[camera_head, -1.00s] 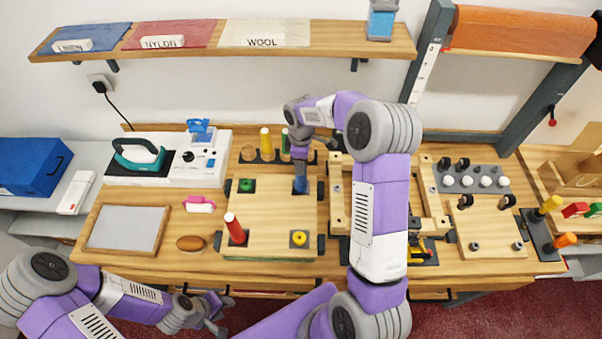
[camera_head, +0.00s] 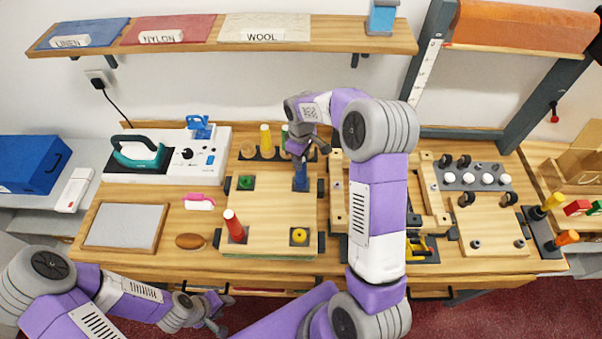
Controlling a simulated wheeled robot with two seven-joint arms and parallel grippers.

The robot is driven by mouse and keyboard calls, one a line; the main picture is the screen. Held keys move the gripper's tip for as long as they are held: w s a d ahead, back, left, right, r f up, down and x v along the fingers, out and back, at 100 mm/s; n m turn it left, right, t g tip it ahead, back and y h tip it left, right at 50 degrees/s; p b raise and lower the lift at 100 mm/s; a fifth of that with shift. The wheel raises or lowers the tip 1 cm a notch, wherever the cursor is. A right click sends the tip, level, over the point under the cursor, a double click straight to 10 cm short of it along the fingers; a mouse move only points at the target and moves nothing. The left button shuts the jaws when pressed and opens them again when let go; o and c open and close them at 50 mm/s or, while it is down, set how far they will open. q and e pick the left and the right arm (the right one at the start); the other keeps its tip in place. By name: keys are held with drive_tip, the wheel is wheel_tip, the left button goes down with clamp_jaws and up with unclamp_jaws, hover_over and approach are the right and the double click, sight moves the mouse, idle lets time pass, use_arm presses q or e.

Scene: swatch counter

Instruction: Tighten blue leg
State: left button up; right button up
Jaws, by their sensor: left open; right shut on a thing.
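The blue leg (camera_head: 300,179) stands upright at the back right corner of the wooden board (camera_head: 268,210). My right gripper (camera_head: 300,162) is at its top, shut on it from above; the fingers partly hide the leg's upper end. The red leg (camera_head: 234,226) stands at the board's front left corner. A green piece (camera_head: 245,183) sits at the back left corner and a yellow piece (camera_head: 299,237) at the front right. My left gripper (camera_head: 216,314) is open and empty, low in front of the counter.
A rack (camera_head: 257,157) with upright coloured pieces stands behind the board. An iron (camera_head: 138,153) on a white station, a pink item (camera_head: 199,202) and a brown oval (camera_head: 191,241) lie left. A wooden fixture is right, partly hidden by my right arm.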

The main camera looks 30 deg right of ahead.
drive_tip(key=m, duration=0.4)
drive_tip(key=shift+m, duration=0.3)
drive_tip(key=m, duration=0.5)
drive_tip(key=o, duration=0.8)
